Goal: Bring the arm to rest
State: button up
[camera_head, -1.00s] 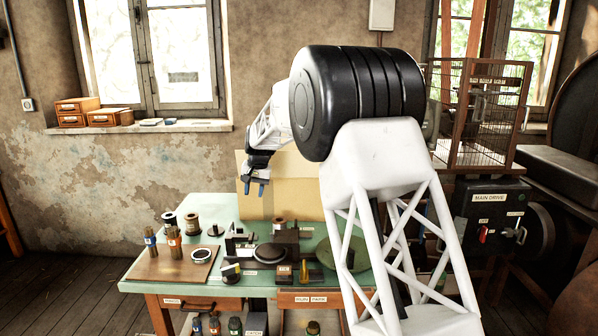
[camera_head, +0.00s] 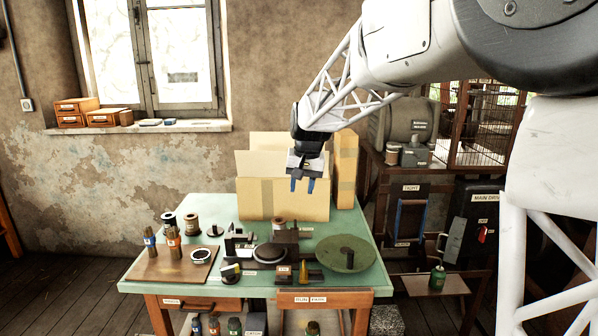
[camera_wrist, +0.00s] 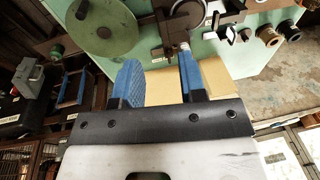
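My gripper (camera_head: 303,185) hangs above the back of the green table (camera_head: 205,208), in front of a cardboard box (camera_head: 288,200), with its blue fingers pointing down. In the wrist view the two blue fingers of my gripper (camera_wrist: 160,85) stand apart with nothing held between them. The fingers touch nothing that I can make out. My white lattice arm reaches in from the right side of the head view.
A round green disc (camera_head: 344,253), a black round part (camera_head: 270,254) and spools (camera_head: 192,224) stand on the table. A brown board (camera_head: 150,268) holds bottles at the left. A main drive box (camera_head: 481,222) and wire cage (camera_head: 478,125) are at right.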

jog(key=s+d+r, duration=0.2)
jog(key=s+d, duration=0.5)
jog(key=s, duration=0.5)
jog(key=s+d+f, duration=0.3)
jog(key=s, duration=0.8)
jog(key=s+d+f+h, duration=0.1)
jog(key=s+d+f, duration=0.2)
jog(key=s, duration=0.8)
jog(key=s+d+f+t, duration=0.1)
jog(key=s+d+f, duration=0.2)
jog(key=s, duration=0.8)
jog(key=shift+d+f+h, duration=0.3)
jog(key=shift+d, duration=0.55)
jog(key=shift+o, duration=0.2)
jog(key=shift+w, duration=0.1)
